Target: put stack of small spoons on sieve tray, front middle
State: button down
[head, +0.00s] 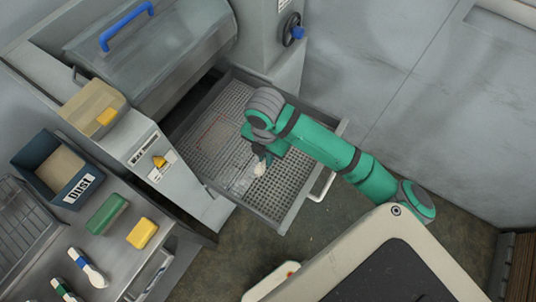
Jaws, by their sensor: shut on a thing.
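The sieve tray (232,105) is a grey drawer with a perforated floor, pulled out of the machine. My gripper (262,158) is over the tray, right of its middle, and is shut on a small pale thing, apparently the stack of small spoons (260,168). The stack is small and partly hidden by the gripper. I cannot tell whether it touches the tray floor. A faint reddish rectangular outline (213,132) shows on the tray floor to the left of my gripper.
The machine's hood (150,60) with a blue handle stands behind the tray. On the left bench are a dust bin (58,170), a green block (107,214), a yellow block (142,233) and a white-headed brush (95,276). The tray's white handle (323,187) sticks out.

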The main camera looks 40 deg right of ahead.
jog(key=d+f, duration=0.1)
jog(key=w+d+f, duration=0.1)
jog(key=f, duration=0.2)
jog(key=shift+w+d+f, duration=0.1)
jog(key=shift+w+d, duration=0.3)
jog(key=shift+w+d+f, duration=0.25)
jog(key=shift+w+f, duration=0.05)
jog(key=shift+f, duration=0.2)
jog(key=shift+w+d+f, duration=0.2)
jog(key=shift+w+f, duration=0.05)
jog(key=shift+f, duration=0.25)
jog(key=shift+w+f, duration=0.1)
jog(key=shift+f, duration=1.25)
jog(key=shift+f, duration=0.1)
jog(key=c, duration=1.8)
grip_release()
jog(key=shift+s+d, duration=0.1)
jog(key=shift+s, duration=0.15)
notch_tip(320, 180, up, 12)
jog(key=shift+w, duration=0.15)
